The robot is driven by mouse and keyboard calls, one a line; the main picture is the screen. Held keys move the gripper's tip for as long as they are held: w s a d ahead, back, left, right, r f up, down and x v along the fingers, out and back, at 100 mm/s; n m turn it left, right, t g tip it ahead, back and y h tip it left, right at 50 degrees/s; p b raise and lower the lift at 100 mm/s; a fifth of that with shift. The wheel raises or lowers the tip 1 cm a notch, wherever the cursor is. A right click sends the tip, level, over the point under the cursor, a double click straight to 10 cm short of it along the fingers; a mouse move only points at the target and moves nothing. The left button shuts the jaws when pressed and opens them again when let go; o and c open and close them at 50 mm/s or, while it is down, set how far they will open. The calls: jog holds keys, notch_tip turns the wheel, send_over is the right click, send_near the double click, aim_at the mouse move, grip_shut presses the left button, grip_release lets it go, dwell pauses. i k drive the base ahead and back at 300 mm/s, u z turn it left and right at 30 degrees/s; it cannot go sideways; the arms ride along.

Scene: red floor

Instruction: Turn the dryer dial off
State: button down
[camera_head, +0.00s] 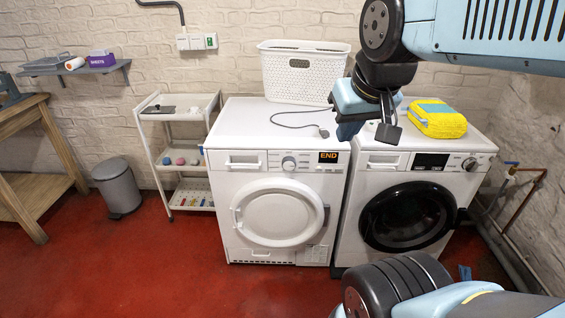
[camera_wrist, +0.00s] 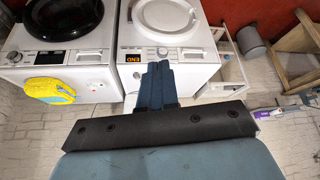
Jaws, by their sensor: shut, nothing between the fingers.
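The dryer (camera_head: 222,205) is the white left machine with a white round door; its display (camera_head: 328,157) reads "END". Its round grey dial (camera_head: 289,163) sits mid-panel, left of the display. In the wrist view, which is upside down, the dial (camera_wrist: 162,51) shows just past my fingertips, beside the display (camera_wrist: 133,57). My gripper (camera_head: 347,133) hangs near the dryer's front right top edge, to the right of the dial and apart from it in the head view. Its dark blue fingers (camera_wrist: 158,67) are together and empty. The dial's pointer setting is too small to read.
A white laundry basket (camera_head: 305,72) and a grey cable with a plug (camera_head: 324,133) lie on the dryer top. A washer (camera_head: 360,180) with a yellow package (camera_head: 437,118) stands at right. A white trolley (camera_head: 158,150) and bin (camera_head: 117,187) stand left. Red floor in front is clear.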

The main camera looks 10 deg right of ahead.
aim_at(288, 162)
jog(key=z, duration=1.8)
jog(key=k, duration=1.55)
jog(key=u, duration=0.8)
jog(key=i, duration=1)
jog(key=z, duration=0.05)
